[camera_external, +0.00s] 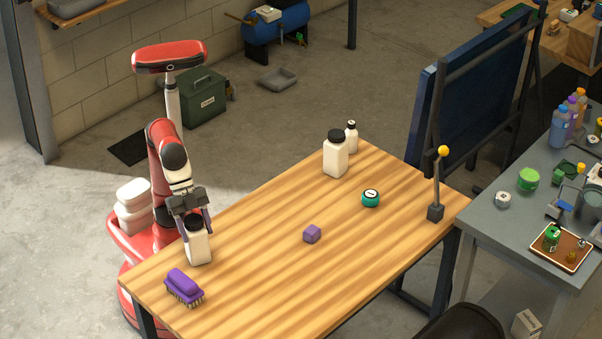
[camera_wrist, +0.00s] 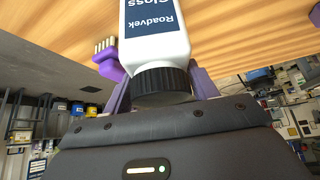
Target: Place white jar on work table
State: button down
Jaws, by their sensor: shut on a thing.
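A white jar (camera_external: 198,247) with a black lid stands upright at the near-left part of the wooden work table (camera_external: 262,270). My gripper (camera_external: 194,219) comes from above and is shut on this jar near its lid. In the wrist view the white jar (camera_wrist: 155,35) fills the top middle, with a dark label reading "Roadvek" and "Gloss". The fingers of my gripper (camera_wrist: 160,88) lie on both sides of its black lid. The jar's base is at or close to the tabletop; I cannot tell whether it touches.
A purple brush (camera_external: 184,287) lies near the jar. The table's middle has free room.

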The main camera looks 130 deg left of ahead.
jog(key=shift+f, duration=0.1)
jog(key=shift+c, duration=2.2)
grip_release()
jog(key=shift+s+r, duration=0.1)
jog(key=shift+r, duration=0.4)
jog(key=p+v, duration=0.3)
jog(key=v, duration=0.8)
jog(key=shift+s+a+r, duration=0.1)
jog(key=shift+r, duration=0.05)
